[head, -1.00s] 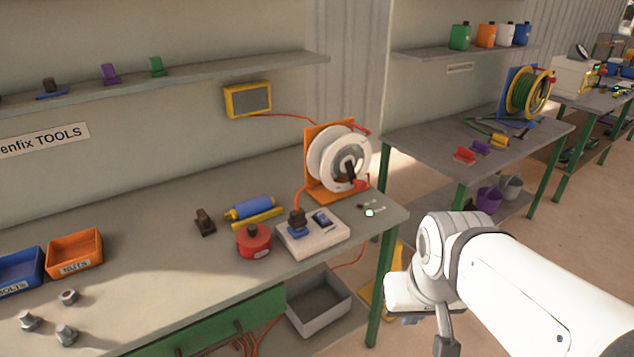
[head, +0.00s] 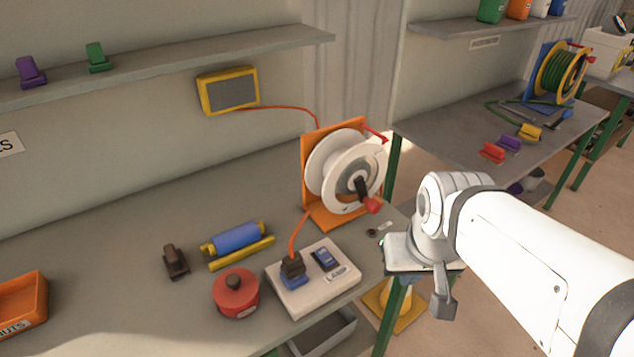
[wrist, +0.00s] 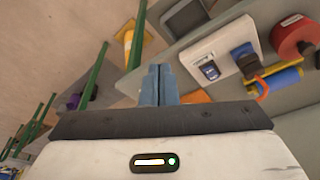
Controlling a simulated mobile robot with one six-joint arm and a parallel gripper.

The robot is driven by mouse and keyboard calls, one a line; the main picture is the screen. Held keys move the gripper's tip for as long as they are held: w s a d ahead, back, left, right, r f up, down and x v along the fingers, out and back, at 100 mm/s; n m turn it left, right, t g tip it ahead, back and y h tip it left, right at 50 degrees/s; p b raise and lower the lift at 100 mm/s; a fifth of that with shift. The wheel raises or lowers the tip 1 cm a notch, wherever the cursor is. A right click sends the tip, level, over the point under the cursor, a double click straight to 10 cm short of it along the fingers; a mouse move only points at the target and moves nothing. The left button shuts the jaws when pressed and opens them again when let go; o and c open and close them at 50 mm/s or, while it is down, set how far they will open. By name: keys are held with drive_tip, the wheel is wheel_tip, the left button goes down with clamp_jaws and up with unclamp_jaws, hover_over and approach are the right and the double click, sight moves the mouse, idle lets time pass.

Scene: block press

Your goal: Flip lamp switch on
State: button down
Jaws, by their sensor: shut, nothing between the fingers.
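The lamp switch (head: 325,259) is a dark blue rocker labelled LAMP on a white switch box (head: 318,291) near the bench's right edge. In the wrist view the switch (wrist: 209,70) is right of my fingers, apart from them. A black plug on a blue base (head: 292,270) sits on the same box, with an orange cable. The yellow-framed panel (head: 228,91) on the wall looks grey and unlit. My gripper (wrist: 158,84) shows two blue fingers closed together and empty. In the head view my wrist is right of the box; the fingers are hidden.
A cable reel (head: 345,172) stands behind the box. A red round pot (head: 236,293) and a blue roller (head: 238,237) lie left of it. A second bench (head: 470,135) stands to the right. The bench's left middle is clear.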

drive_tip(key=shift+s+d, duration=0.1)
drive_tip(key=shift+d, duration=0.05)
drive_tip(key=n+g, duration=0.2)
drive_tip(key=n, duration=2.3)
hover_over(322, 252)
drive_tip(key=s+d, duration=0.1)
drive_tip(key=s, duration=0.1)
drive_tip(key=shift+w+d+f+y+b, duration=0.1)
drive_tip(key=shift+w+f+y+b, duration=0.05)
drive_tip(key=shift+f+y+b, duration=0.3)
drive_tip(key=f, duration=0.4)
drive_tip(key=w+f+p, duration=0.1)
drive_tip(key=f, duration=0.4)
drive_tip(key=a+f, duration=0.1)
drive_tip(key=f, duration=0.4)
drive_tip(key=shift+w, duration=0.25)
drive_tip(key=shift+p, duration=0.3)
